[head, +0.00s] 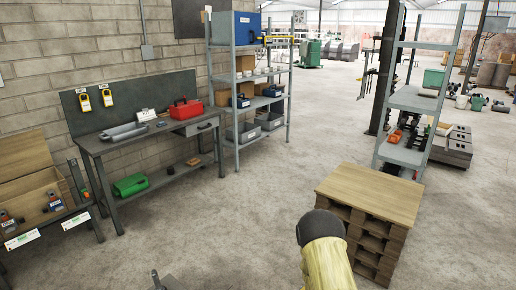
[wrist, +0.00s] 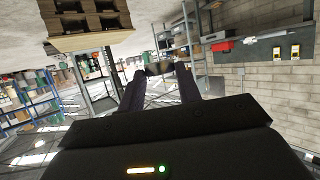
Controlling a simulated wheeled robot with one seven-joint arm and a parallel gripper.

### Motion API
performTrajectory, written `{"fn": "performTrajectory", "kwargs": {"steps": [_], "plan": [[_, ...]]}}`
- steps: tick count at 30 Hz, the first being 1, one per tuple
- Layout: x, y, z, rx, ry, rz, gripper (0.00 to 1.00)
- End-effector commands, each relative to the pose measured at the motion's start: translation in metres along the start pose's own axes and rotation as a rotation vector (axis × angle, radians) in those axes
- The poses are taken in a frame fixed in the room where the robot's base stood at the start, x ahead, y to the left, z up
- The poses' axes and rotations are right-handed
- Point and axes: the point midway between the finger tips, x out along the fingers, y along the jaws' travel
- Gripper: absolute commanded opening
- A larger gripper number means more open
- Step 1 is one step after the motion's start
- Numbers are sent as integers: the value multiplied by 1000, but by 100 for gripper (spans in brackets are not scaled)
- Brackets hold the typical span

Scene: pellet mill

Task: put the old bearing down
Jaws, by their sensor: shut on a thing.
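My gripper (wrist: 160,74) shows in the wrist view, its two dark fingers shut on a small dark thing, the old bearing (wrist: 158,68), between the fingertips. The bearing is held in the air, with open room beyond it. It is small and partly covered by the fingers, so its shape is hard to make out. In the head view my yellow arm rises at the bottom, but neither the fingers nor the bearing can be made out there.
A stack of pallets with a bare wooden top (head: 374,190) stands right. At left are a workbench (head: 150,138) with a grey tray (head: 124,132) and red toolbox (head: 186,109), and a wooden crate (head: 35,198). Shelves (head: 250,75) stand behind. The middle floor is clear.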

Motion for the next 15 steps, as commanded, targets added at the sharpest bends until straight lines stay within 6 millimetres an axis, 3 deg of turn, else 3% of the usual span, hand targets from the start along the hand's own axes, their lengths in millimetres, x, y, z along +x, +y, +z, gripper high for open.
{"fn": "performTrajectory", "kwargs": {"steps": [5, 15], "plan": [[-2, -1, 11, 0, -4, -1, 1], [-17, 0, 63, 0, -4, -1, 1]]}}
